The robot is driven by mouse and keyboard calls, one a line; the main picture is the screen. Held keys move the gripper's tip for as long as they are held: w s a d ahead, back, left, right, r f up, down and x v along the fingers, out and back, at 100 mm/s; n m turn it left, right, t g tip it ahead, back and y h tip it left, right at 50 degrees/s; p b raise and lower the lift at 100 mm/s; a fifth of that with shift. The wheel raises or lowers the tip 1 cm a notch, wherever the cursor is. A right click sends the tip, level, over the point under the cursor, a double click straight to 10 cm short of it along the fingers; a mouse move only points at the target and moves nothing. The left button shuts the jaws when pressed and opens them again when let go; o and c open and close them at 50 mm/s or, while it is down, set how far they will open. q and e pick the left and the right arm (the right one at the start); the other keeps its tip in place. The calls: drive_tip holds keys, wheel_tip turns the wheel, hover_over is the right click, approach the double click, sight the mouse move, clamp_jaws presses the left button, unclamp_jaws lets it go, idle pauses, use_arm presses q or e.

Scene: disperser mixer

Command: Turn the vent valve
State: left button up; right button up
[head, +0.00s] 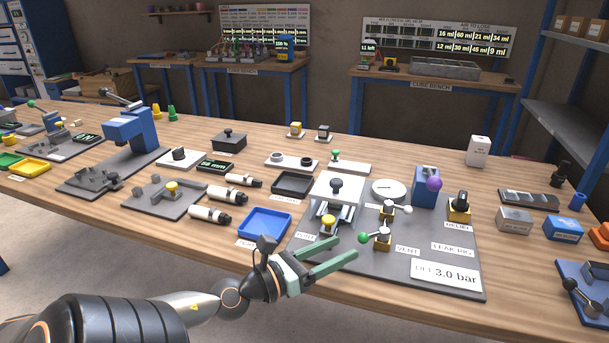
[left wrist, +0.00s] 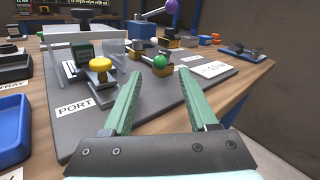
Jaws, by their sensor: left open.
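The vent valve (head: 382,241) is a small brass-coloured block with a short lever ending in a green ball (head: 364,238). It stands on the dark leak rig board (head: 450,237), beside the VENT label (head: 407,251). My left gripper (head: 347,247) is open and empty, with its green fingers pointing at the valve from the front left. In the left wrist view the green ball (left wrist: 161,62) appears just beyond and between the two fingertips (left wrist: 163,80), apparently untouched. My right gripper is not in view.
A similar valve with a white-tipped lever (head: 389,211) stands behind the vent valve. A clear-walled port fixture with a yellow knob (head: 328,222) is to the left. A 3.0 bar display (head: 446,277) lies at the front right. A blue tray (head: 265,224) is further left.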

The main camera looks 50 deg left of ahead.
use_arm(q)
drive_tip(key=s+b, duration=0.2)
drive_tip(key=s, duration=0.1)
drive_tip(key=s+b, duration=0.1)
drive_tip(key=b, duration=0.1)
drive_tip(key=shift+s+a+f, duration=0.3)
drive_tip(key=shift+a+f, duration=0.05)
drive_tip(key=shift+a, duration=0.05)
drive_tip(key=shift+s+b, duration=0.35)
drive_tip(key=shift+b, duration=0.05)
drive_tip(key=shift+s+a+r+b, duration=0.1)
drive_tip(key=shift+s+r+b, duration=0.1)
drive_tip(key=shift+s+b, duration=0.2)
drive_tip(key=shift+s+a+r+b, duration=0.1)
drive_tip(key=shift+s+r+b, duration=0.15)
drive_tip(key=shift+s, duration=0.25)
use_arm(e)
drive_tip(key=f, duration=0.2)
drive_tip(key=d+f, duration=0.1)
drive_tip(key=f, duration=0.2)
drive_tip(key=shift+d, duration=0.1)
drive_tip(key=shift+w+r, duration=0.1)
